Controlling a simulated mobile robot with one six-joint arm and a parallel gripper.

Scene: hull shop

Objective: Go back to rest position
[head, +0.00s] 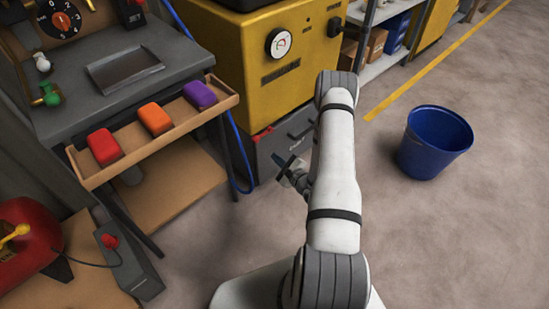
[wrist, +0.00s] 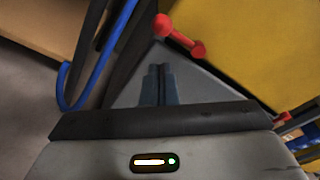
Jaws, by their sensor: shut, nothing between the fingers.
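My gripper (head: 281,159) is in front of the grey cabinet (head: 270,165) under the yellow machine (head: 265,60). My white arm partly hides that area in the head view. In the wrist view my gripper (wrist: 160,68) has its two dark fingers together with nothing between them. A red handle (wrist: 178,36) lies beyond the fingertips in that view. I cannot tell whether it touches them, though a gap seems to show.
A grey bench (head: 135,85) with a wooden ledge (head: 190,120) stands at left, holding red, orange and purple blocks. A blue hose (head: 240,160) hangs beside the cabinet. A blue bucket (head: 435,142) stands at right on open floor. A red tank (head: 30,245) is lower left.

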